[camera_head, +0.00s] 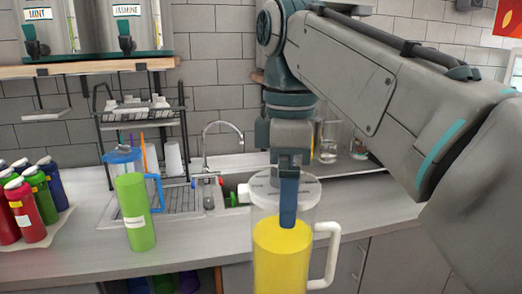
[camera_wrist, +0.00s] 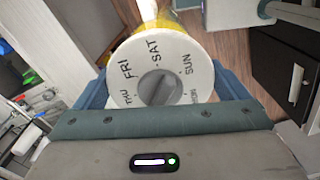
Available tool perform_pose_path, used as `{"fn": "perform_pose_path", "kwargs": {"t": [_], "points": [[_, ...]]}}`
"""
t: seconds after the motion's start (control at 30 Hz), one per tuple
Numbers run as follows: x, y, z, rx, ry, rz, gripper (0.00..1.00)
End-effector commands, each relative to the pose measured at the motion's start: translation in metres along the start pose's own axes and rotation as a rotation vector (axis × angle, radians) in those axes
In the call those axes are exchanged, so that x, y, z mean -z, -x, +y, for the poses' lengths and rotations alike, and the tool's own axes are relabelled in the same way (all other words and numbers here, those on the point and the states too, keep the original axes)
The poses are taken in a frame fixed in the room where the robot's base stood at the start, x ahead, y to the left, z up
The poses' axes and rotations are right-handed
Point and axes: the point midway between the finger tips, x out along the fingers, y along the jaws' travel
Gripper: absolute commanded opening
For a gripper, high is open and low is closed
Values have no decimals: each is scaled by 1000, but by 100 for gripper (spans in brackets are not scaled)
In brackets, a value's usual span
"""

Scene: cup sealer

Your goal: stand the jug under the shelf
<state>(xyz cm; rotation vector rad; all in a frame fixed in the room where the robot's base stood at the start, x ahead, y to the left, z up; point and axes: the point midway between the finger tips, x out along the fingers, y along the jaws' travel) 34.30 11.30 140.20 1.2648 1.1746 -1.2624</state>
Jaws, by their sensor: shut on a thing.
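A clear jug of yellow liquid (camera_head: 282,260) with a white handle and white lid is in front of the counter in the head view, its bottom cut off by the frame. My gripper (camera_head: 288,205) is shut on it near the top, from above, and it looks upright. In the wrist view the jug's lid (camera_wrist: 190,55) shows day names around a grey dial, between my blue fingers. A wooden shelf (camera_head: 90,67) at the upper left bears two dispensers labelled MINT and JASMINE (camera_head: 124,25). Small drip trays (camera_head: 47,114) hang below it.
Several red, green and blue bottles (camera_head: 30,205) stand at the far left. A dish rack (camera_head: 140,110), sink and tap (camera_head: 222,135) are behind.

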Motion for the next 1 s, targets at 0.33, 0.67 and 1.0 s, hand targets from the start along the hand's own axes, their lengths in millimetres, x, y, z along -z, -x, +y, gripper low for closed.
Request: {"fn": "perform_pose_path", "kwargs": {"t": [0.33,0.67,1.0], "points": [[3,-20,25,2,-82,4,23],[4,-62,66,5,-236,11,23],[-1,-128,118,12,-455,15,23]]}}
